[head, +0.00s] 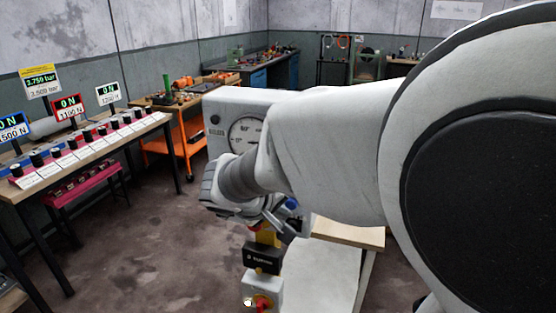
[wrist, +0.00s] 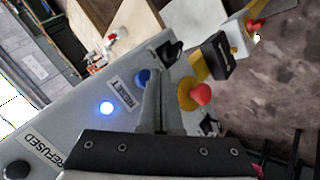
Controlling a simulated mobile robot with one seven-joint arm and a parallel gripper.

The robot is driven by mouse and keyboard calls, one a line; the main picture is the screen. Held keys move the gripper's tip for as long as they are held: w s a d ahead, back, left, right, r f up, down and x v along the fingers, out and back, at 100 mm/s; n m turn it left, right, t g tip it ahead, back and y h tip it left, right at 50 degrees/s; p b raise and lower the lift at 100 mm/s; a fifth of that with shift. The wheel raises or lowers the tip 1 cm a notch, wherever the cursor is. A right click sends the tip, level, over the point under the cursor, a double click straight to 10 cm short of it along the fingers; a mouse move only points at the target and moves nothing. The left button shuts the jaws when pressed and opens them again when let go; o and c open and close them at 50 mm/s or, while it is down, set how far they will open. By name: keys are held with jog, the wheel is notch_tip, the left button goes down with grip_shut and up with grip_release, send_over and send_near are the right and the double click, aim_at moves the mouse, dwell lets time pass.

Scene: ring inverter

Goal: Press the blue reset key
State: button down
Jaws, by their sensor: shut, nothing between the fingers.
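The blue reset key (wrist: 142,76) shows in the wrist view beside the RESET label (wrist: 121,93) on a grey panel (wrist: 75,124). My gripper (wrist: 154,73) is shut and empty. Its fingertips overlap the key's right side in that view; I cannot tell whether they touch it. In the head view my gripper (head: 284,216) is at the front of the grey gauge box (head: 228,101), partly hidden by my wrist. A small blue part (head: 291,203) shows beside it.
A red mushroom button (wrist: 201,93) on a yellow base sits just right of my fingers. A glowing blue lamp (wrist: 106,107) and a REFUSED label (wrist: 39,150) lie to the left. A black block (head: 262,258) stands below my gripper. A bench (head: 85,150) with several knobs stands left.

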jog(key=shift+w+d, duration=0.15)
jog(key=shift+w, duration=0.25)
jog(key=shift+w+d+b, duration=0.15)
jog(key=shift+w+b, duration=0.2)
jog(key=shift+w, duration=0.1)
dwell(0.9)
jog(key=shift+s, duration=0.1)
jog(key=shift+s+a+b, duration=0.25)
jog(key=shift+s+b, duration=0.2)
jog(key=shift+s, duration=0.3)
jog(key=s, duration=0.1)
jog(key=s+a+b, duration=0.1)
jog(key=s, duration=0.2)
jog(key=shift+s+a+b, duration=0.35)
jog(key=shift+a, duration=0.05)
